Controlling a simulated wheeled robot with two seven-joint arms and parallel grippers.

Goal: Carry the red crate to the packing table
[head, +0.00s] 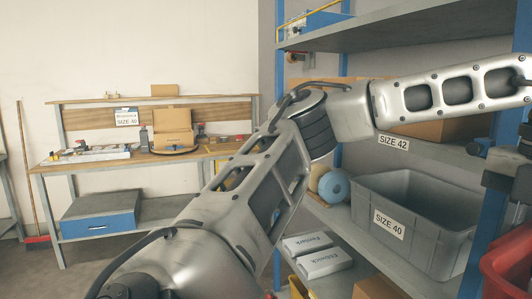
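A red crate (511,262) shows only in part at the lower right edge of the head view. Its rim and some of its side are visible, and the rest is outside the frame. A wooden-topped table (88,163), which looks like the packing table, stands against the wall at the left. One of my arms crosses the middle and upper right of the view and leaves at the right edge. Neither gripper's fingertips can be made out, so whether anything holds the crate does not show.
A blue-framed shelf unit (420,30) stands at the right. It holds a grey SIZE 40 bin (433,238), a blue roll (334,186) and white boxes (323,262). A broom (27,170) leans at the left.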

